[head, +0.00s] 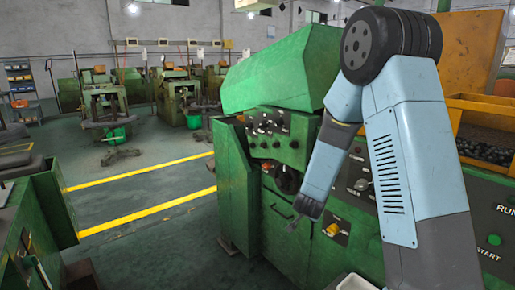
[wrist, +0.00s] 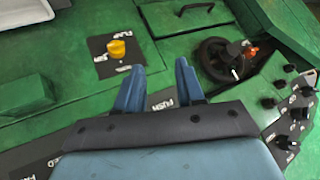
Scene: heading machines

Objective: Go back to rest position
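My gripper (head: 297,217) hangs at the end of my blue-grey arm, in front of the green machine (head: 278,82). In the wrist view my gripper (wrist: 158,72) shows two blue fingers spread apart with nothing between them. A black handwheel (wrist: 218,58) is to the right of the fingers. Whether the gripper touches the machine is hard to tell, but a gap seems to show.
A control panel (head: 272,137) with several black knobs is on the machine's upper front. A yellow bin (head: 485,107) with dark parts stands at right. Another green machine (head: 40,215) is at left. The floor with yellow lines (head: 145,207) between them is clear.

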